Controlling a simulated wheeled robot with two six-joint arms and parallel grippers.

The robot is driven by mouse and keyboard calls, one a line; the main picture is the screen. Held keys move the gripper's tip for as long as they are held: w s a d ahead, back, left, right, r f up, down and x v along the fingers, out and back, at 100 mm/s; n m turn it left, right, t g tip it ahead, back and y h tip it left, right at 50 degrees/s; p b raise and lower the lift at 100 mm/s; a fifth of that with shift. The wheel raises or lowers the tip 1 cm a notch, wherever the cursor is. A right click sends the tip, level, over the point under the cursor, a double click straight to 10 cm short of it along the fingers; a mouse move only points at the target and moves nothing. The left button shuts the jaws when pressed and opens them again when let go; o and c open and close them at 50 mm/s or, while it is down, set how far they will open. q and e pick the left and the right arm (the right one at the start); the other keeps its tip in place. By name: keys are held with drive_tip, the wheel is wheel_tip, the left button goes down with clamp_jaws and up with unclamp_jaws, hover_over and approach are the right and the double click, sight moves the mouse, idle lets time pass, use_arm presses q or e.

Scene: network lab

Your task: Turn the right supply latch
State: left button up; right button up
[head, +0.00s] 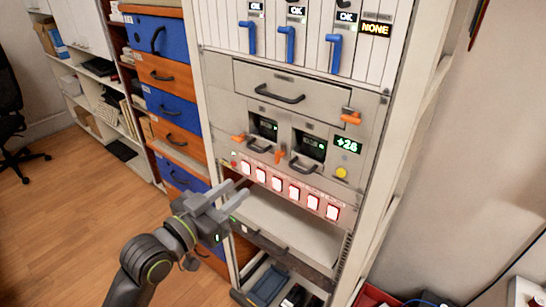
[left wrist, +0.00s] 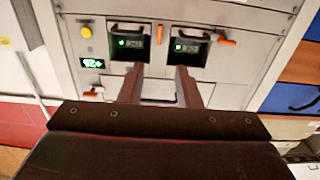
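Two power supplies with dark green-lit displays sit side by side in the rack. The right supply (head: 311,147) has an orange latch (head: 278,156) at its left side, pointing roughly up and down. The left supply (head: 263,127) has an orange latch (head: 238,137) lying roughly sideways. My left gripper (head: 238,190) is open and empty, in front of the rack below the supplies. The left wrist view is upside down: the right supply (left wrist: 129,42) shows on the left, its latch (left wrist: 160,35) in line with the gap between my open fingers (left wrist: 160,72). My right gripper is not in view.
A drawer (head: 285,88) with another orange latch (head: 350,118) is above the supplies. A +28 display (head: 346,145) and yellow button (head: 341,173) are to their right. Red-framed white switches (head: 276,184) run below. Blue and orange bins (head: 170,105) stand left; the floor there is clear.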

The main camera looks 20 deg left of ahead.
sight(281, 154)
use_arm(q)
drive_tip(key=p+x, duration=0.2)
drive_tip(key=x, duration=1.2)
drive_tip(key=shift+p, duration=0.4)
clamp_jaws()
